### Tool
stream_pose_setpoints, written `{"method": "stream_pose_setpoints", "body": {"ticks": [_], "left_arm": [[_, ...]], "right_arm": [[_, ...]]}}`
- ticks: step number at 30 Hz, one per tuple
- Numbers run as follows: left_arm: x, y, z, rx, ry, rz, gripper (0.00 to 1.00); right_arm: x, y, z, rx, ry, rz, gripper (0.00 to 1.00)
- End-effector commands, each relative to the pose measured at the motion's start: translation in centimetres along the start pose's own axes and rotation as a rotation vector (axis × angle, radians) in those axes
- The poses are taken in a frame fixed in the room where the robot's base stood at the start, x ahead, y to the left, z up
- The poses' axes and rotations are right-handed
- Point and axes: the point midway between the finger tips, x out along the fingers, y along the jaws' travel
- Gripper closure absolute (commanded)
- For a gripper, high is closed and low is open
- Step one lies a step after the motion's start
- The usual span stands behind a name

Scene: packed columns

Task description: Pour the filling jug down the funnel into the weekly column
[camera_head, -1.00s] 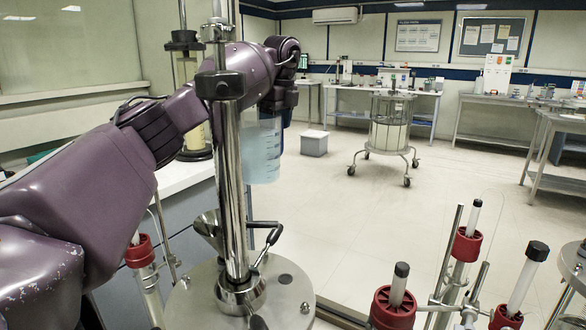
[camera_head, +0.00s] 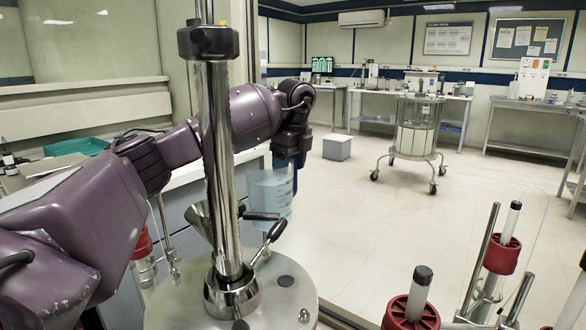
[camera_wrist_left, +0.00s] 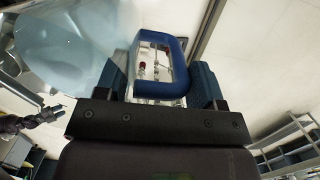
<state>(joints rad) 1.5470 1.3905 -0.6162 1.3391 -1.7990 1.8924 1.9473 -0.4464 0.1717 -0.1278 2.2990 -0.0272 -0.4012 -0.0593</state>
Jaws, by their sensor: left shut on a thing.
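The filling jug (camera_head: 268,200) is translucent, pale blue and marked with lines. In the head view it hangs about upright, right of the steel post and apart from the funnel. My left gripper (camera_head: 288,160) is shut on its blue handle, which shows between the fingers (camera_wrist_left: 160,82) in the wrist view; the jug's body (camera_wrist_left: 70,40) is at upper left there. The metal funnel (camera_head: 197,220) is left of the post and partly hidden by it. A glass column with a red collar (camera_head: 143,243) stands to its left, largely hidden by my arm; I cannot tell whether the funnel sits over it. My right gripper is out of view.
The steel post (camera_head: 222,150) with black lever handles rises from a round metal plate (camera_head: 285,300) in front. Red-capped columns (camera_head: 410,312) stand at lower right. A wheeled cart (camera_head: 415,130) and a box (camera_head: 337,147) are farther back on open floor.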

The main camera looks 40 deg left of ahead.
Motion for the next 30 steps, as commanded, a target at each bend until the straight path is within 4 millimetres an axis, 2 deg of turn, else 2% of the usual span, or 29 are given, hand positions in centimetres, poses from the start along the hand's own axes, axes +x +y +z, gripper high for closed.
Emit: {"method": "stream_pose_setpoints", "body": {"ticks": [1,17,21,30], "left_arm": [[-0.8,0.2,0.2,-0.002,0.000,-0.017,1.00],[-2.9,3.2,0.5,-0.021,-0.002,-0.173,1.00],[-2.6,2.9,0.3,-0.021,0.001,-0.166,1.00],[-2.6,2.9,0.3,-0.021,0.001,-0.166,1.00]], "right_arm": [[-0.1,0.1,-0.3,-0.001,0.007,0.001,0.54],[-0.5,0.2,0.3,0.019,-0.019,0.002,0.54],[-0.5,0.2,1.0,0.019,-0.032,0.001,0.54],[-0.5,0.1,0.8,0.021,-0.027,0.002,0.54]]}}
